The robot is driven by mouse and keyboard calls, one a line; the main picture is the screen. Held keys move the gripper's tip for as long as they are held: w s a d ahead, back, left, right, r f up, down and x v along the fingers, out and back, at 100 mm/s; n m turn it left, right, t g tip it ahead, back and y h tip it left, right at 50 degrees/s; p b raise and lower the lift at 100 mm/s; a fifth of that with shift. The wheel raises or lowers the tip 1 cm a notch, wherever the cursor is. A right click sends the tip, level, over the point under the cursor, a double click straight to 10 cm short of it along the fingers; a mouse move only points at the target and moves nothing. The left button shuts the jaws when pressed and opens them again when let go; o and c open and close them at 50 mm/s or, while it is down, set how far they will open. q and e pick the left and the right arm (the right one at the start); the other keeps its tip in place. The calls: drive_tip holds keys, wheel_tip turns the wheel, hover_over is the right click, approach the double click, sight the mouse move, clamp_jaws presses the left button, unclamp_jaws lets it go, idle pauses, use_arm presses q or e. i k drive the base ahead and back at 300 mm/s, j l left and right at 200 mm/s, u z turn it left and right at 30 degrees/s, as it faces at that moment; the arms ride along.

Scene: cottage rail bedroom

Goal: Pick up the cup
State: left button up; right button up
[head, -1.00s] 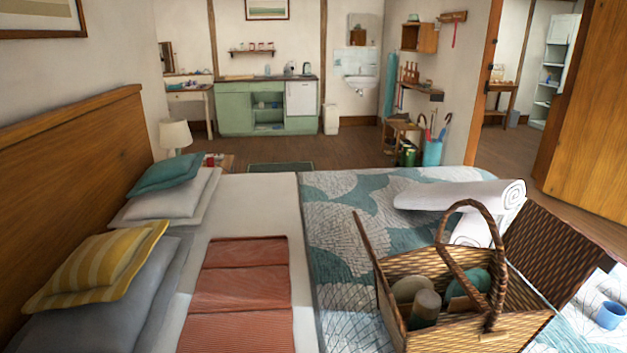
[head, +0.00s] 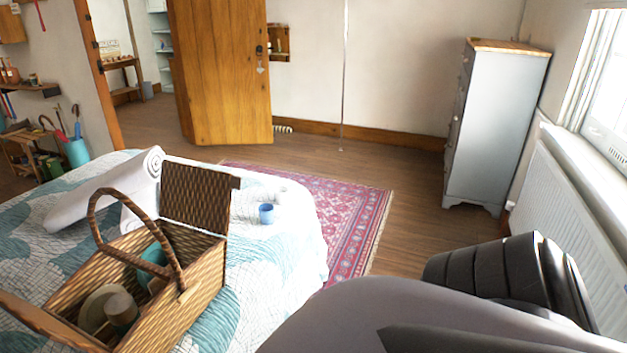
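A small blue cup (head: 266,214) stands upright on the bed near its right edge, to the right of the wicker basket. A small white thing sits just behind it, too small to make out. Part of my own arm fills the lower right of the head view, to the right of the cup and apart from it. Neither gripper's fingers show.
An open wicker basket (head: 196,296) with a teal bowl and other ware stands on the bed (head: 262,270). A rolled white towel (head: 100,190) lies behind it. A red rug (head: 350,215), grey dresser (head: 490,125) and radiator (head: 570,215) lie to the right.

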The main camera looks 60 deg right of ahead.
sight(282, 196)
drive_tip(key=z, duration=1.7)
